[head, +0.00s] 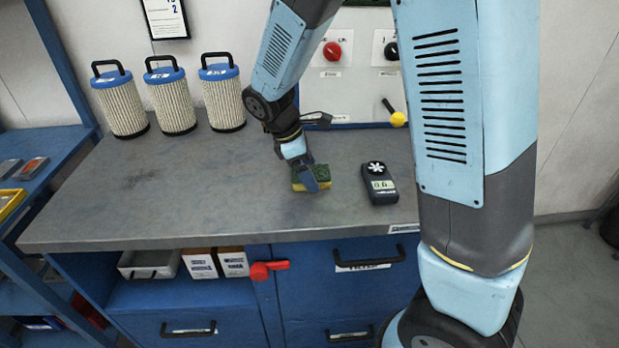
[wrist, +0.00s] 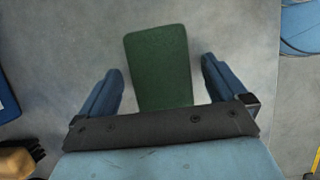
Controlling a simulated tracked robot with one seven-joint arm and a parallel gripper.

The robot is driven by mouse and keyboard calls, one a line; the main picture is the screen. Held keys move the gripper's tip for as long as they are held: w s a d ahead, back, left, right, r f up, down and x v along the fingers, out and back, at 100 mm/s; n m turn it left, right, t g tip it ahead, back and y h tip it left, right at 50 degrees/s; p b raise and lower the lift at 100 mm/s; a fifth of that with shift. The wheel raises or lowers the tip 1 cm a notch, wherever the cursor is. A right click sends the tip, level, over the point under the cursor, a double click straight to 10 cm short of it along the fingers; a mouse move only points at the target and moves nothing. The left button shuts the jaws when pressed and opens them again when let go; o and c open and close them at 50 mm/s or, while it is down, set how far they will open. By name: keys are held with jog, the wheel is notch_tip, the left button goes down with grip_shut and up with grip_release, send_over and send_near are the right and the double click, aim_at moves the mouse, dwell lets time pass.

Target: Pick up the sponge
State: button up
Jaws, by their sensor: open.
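The sponge (head: 298,184), green on top and yellow below, lies flat on the grey workbench (head: 110,205). In the wrist view its green top (wrist: 160,62) shows between the two blue fingers. My gripper (head: 310,178) points down at the sponge from above, with one finger in front of it in the head view. In the wrist view my gripper (wrist: 161,78) is open, with a gap between each finger and the sponge. The near end of the sponge is hidden behind the gripper's dark bar.
A black meter (head: 379,184) with a display lies close to the right of the sponge. Several filter canisters (head: 170,98) with blue lids stand at the back left. The bench's left and front left are clear. A red clamp-like handle (head: 268,270) sticks out below the front edge.

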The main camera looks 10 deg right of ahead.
aim_at(315, 172)
jog(key=shift+f, duration=0.15)
dwell(0.3)
jog(key=c, duration=1.1)
jog(key=shift+c, duration=0.5)
notch_tip(315, 172, up, 3)
jog(key=shift+r, duration=0.15)
jog(key=s+a+r, duration=0.2)
jog(key=s+r, duration=0.3)
jog(key=s, duration=0.1)
jog(key=s+a+r, duration=0.2)
jog(key=s+r, duration=0.3)
jog(key=s, duration=0.2)
jog(key=shift+a, duration=0.35)
